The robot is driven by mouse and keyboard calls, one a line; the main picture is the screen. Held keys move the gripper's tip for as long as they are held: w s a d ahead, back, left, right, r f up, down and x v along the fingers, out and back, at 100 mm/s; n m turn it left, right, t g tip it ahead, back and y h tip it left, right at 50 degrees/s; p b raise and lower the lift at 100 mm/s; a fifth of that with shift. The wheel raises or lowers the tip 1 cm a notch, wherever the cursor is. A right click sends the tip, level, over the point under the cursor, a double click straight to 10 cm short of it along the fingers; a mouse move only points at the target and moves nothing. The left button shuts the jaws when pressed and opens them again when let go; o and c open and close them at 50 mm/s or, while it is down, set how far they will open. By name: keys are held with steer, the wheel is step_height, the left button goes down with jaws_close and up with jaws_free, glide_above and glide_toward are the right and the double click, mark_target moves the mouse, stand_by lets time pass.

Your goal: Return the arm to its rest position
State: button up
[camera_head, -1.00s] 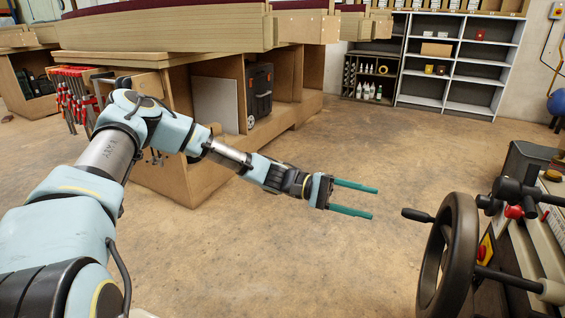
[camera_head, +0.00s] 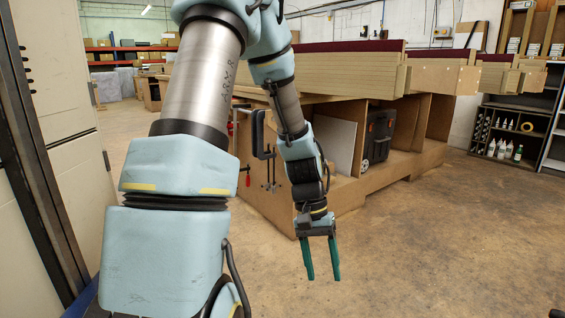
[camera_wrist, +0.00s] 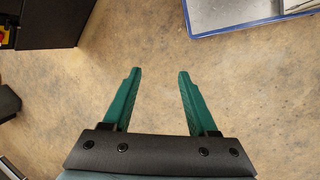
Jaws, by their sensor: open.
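My gripper (camera_head: 323,270) hangs pointing down at the end of my bent arm in the head view, in front of the wooden workbench. Its two green fingers are apart with nothing between them. In the wrist view my gripper (camera_wrist: 156,75) is also open and empty, with only bare floor between and beyond the fingertips. My arm is raised close to the camera and covers part of the bench's left end.
The wooden workbench (camera_head: 362,190) runs across the middle, with clamps (camera_head: 262,150) on its near end and a black case (camera_head: 378,136) inside. A grey cabinet (camera_head: 50,170) stands close at left. A blue-edged object (camera_wrist: 250,22) lies at the wrist view's top.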

steer(key=w+a+r+n+t+y, duration=0.15)
steer(key=a+r, duration=0.25)
steer(key=a, duration=0.4)
steer(key=s+a+r+n+t+y, duration=0.1)
steer(key=a+r+n+t, duration=0.2)
steer(key=a, duration=0.4)
step_height(320, 180, up, 26)
steer(key=m+p, duration=0.1)
steer(key=p, duration=2.3)
steer(key=shift+w+a+f, duration=0.15)
steer(key=shift+w+a, duration=0.05)
steer(key=shift+a, duration=0.15)
steer(key=shift+m+t+h, duration=0.25)
